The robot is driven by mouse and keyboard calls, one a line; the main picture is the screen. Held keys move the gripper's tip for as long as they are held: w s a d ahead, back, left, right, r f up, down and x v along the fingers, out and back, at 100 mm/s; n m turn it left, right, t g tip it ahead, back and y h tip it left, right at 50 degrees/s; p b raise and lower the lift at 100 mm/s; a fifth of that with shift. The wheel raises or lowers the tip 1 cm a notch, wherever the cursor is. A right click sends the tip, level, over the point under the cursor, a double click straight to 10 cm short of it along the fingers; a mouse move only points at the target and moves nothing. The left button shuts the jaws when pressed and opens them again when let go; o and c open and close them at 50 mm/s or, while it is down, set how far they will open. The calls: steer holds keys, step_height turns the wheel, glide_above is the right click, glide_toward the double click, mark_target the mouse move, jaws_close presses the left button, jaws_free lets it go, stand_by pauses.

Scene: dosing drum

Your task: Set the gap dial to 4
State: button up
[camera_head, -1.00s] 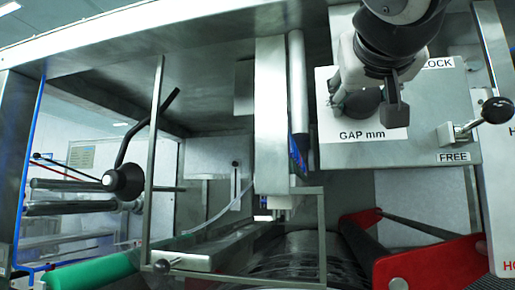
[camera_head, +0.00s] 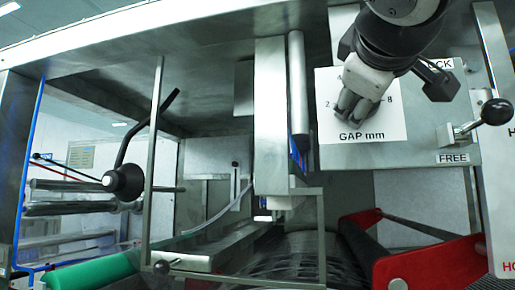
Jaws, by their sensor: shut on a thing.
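The gap dial's white scale plate (camera_head: 390,130) is on the grey panel at the upper right, marked "GAP mm". My gripper (camera_head: 356,108) reaches down from the top right and is shut at the middle of the plate, on the dial knob. The knob and its pointer are hidden behind the fingers, so I cannot read the setting.
Right of the plate is a lock lever with a black ball knob (camera_head: 497,111), above a "FREE" label (camera_head: 453,158). Red side plates (camera_head: 430,268) and a dark drum stand below. A black-knobbed handle (camera_head: 123,181) and green roller (camera_head: 95,273) are at left.

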steer(key=shift+n, duration=0.6)
steer(key=o, duration=1.2)
steer(key=shift+c, duration=0.2)
steer(key=v, duration=1.2)
